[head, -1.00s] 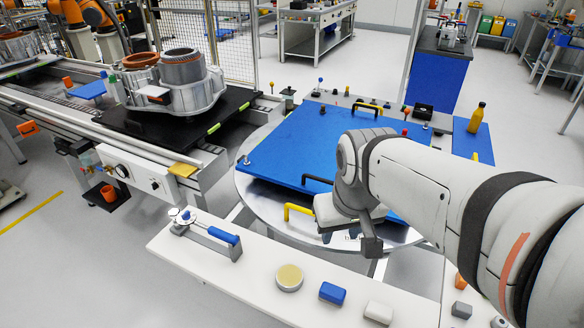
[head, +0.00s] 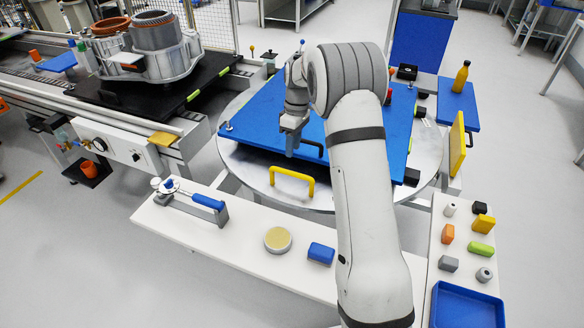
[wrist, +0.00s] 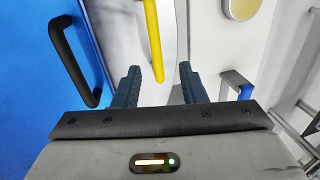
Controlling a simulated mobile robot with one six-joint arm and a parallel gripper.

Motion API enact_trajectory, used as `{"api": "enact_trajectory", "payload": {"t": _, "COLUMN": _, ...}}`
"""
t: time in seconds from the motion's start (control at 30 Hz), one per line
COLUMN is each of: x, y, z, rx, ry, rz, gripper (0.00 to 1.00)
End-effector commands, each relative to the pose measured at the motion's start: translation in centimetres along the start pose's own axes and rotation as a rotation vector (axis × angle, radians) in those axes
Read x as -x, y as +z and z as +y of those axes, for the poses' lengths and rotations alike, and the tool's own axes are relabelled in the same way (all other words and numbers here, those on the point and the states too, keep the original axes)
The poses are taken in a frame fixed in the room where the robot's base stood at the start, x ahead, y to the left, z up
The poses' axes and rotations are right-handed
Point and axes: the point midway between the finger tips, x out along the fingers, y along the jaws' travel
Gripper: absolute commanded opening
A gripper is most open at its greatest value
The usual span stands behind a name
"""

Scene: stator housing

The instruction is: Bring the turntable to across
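The turntable is a round silver disc (head: 236,160) carrying a blue square plate (head: 262,128). A yellow handle (head: 291,178) stands at its front edge, and a black handle (head: 312,149) is on the plate just behind it. In the wrist view, the yellow handle (wrist: 153,40) reaches down toward the space between my fingers, and the black handle (wrist: 75,62) is to the left. My gripper (wrist: 160,85) is open, with nothing held between its fingers. In the head view, my gripper (head: 291,148) hangs above the plate near the handles; my arm hides part of the plate's right side.
A white bench in front holds a blue-handled clamp (head: 208,201), a round tin (head: 278,240) and a blue block (head: 321,253). A conveyor with a stator housing (head: 150,48) is at left. A yellow panel (head: 457,143) and an orange bottle (head: 461,76) stand at right.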

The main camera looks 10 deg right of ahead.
Motion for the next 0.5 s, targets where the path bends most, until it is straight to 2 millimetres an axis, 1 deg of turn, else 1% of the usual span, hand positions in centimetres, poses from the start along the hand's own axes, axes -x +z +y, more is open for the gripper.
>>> {"api": "enact_trajectory", "payload": {"t": 0.03, "x": -0.6, "y": -0.2, "z": 0.4, "rx": 0.014, "ry": -0.007, "rz": -0.002, "gripper": 0.38}}
{"api": "enact_trajectory", "payload": {"t": 0.1, "x": -1.2, "y": -0.4, "z": 0.7, "rx": 0.026, "ry": -0.012, "rz": -0.004, "gripper": 0.38}}
{"api": "enact_trajectory", "payload": {"t": 0.27, "x": -3.0, "y": -0.4, "z": 0.8, "rx": 0.033, "ry": -0.017, "rz": -0.006, "gripper": 0.38}}
{"api": "enact_trajectory", "payload": {"t": 0.5, "x": -6.8, "y": -0.4, "z": 0.6, "rx": 0.032, "ry": -0.016, "rz": -0.007, "gripper": 0.38}}
